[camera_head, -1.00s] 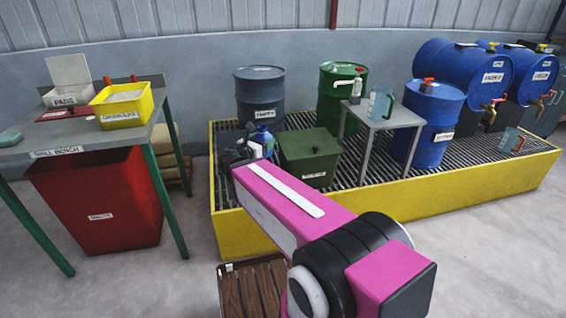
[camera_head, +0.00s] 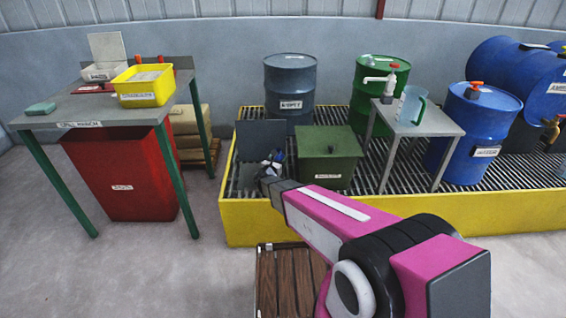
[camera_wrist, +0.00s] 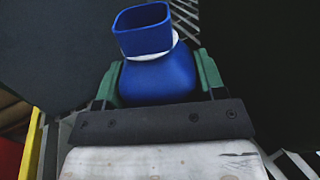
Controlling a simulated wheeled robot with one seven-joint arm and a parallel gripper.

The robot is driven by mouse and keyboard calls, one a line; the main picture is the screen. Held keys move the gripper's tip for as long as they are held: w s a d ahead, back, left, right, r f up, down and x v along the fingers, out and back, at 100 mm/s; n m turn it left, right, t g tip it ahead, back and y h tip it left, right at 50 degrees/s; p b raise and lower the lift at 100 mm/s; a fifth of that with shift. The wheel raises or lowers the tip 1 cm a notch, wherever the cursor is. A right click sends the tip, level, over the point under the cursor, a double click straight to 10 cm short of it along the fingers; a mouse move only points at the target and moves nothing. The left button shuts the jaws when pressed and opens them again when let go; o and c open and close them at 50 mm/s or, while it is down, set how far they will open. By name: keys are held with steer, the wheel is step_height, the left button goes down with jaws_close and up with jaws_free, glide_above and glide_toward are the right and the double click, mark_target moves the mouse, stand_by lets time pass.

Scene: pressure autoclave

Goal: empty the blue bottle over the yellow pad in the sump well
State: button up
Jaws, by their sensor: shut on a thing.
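My gripper (camera_wrist: 157,84) is shut on the blue bottle (camera_wrist: 158,80), with a green finger on each side of its body. The bottle has a white collar and a square blue open end (camera_wrist: 143,30) in the wrist view. In the head view the bottle (camera_head: 278,157) shows only as a small blue patch at my gripper (camera_head: 272,172), over the left end of the bund grating. Its exact tilt and contents cannot be told. A dark upright panel (camera_head: 261,139) stands just behind the gripper. The yellow pad and the inside of the sump well are not visible.
A green lidded box (camera_head: 328,160) stands close right of the gripper. The yellow bund wall (camera_head: 380,212) runs in front. A small grey table (camera_head: 425,118) with a jug (camera_head: 411,106) is farther right. The spill bench (camera_head: 60,112) and red bin (camera_head: 120,178) are at left.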

steer(key=shift+w+a+f, duration=0.1)
steer(key=shift+w+f, duration=0.05)
steer(key=shift+f, duration=0.55)
steer(key=shift+a, duration=0.15)
steer(key=shift+w+a+f+n, duration=0.2)
steer(key=shift+a+f+n, duration=0.25)
steer(key=shift+n, duration=2.55)
steer(key=shift+w+a+f+n, duration=0.25)
steer(key=shift+a+f+n, duration=0.2)
steer(key=shift+n, duration=2.55)
steer(key=shift+w+a+f+n, duration=0.2)
steer(key=shift+a+f+n, duration=0.25)
steer(key=shift+n, duration=2.55)
steer(key=shift+r, duration=0.1)
steer(key=shift+a+r+n, duration=0.15)
steer(key=shift+r+n, duration=0.15)
steer(key=shift+n, duration=0.3)
